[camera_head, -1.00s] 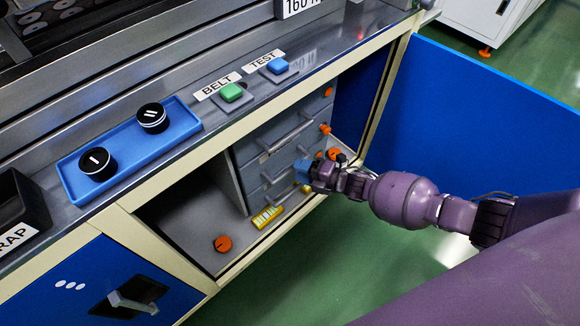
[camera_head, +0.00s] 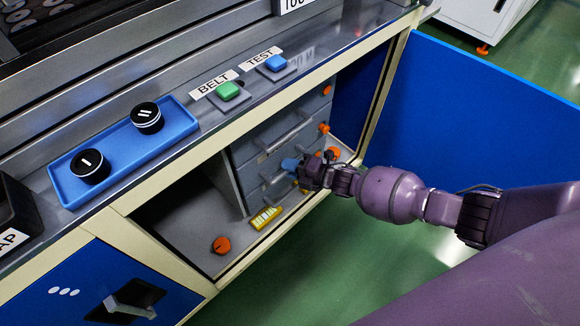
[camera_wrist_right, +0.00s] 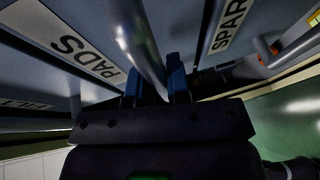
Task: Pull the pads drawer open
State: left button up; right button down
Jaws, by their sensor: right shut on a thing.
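The pads drawer (camera_wrist_right: 50,65) has a grey front and a white PADS label (camera_wrist_right: 85,50) in the right wrist view. Its bar handle (camera_wrist_right: 138,45) runs down between the two blue fingers of my right gripper (camera_wrist_right: 157,88), which is shut on it. In the head view my right gripper (camera_head: 293,166) is at the front of the grey drawer stack (camera_head: 246,160), low in the cabinet, and hides part of the handle there. I cannot tell whether the drawer stands out from the stack. My left gripper is not in view.
A SPARE-labelled drawer (camera_wrist_right: 229,22) is beside it in the wrist view. A yellow object (camera_head: 265,217) and an orange knob (camera_head: 221,245) lie on the cabinet floor. A blue door (camera_head: 480,110) stands open at right.

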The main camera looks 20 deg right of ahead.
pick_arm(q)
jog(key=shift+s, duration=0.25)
pick_arm(e)
jog(key=shift+s, duration=0.1)
pick_arm(q)
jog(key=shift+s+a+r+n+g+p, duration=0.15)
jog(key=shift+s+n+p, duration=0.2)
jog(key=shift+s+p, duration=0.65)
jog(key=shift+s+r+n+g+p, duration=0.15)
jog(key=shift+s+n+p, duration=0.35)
jog(key=shift+p, duration=0.75)
pick_arm(e)
jog(key=s+d, duration=0.5)
jog(key=s, duration=0.9)
jog(key=s+d, duration=0.5)
jog(key=s, duration=0.9)
jog(key=shift+s+d, duration=0.2)
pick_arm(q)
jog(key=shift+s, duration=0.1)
pick_arm(e)
jog(key=c, duration=1.1)
grip_release()
pick_arm(q)
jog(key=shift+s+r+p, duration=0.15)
jog(key=shift+p, duration=0.25)
pick_arm(e)
jog(key=v, duration=1.1)
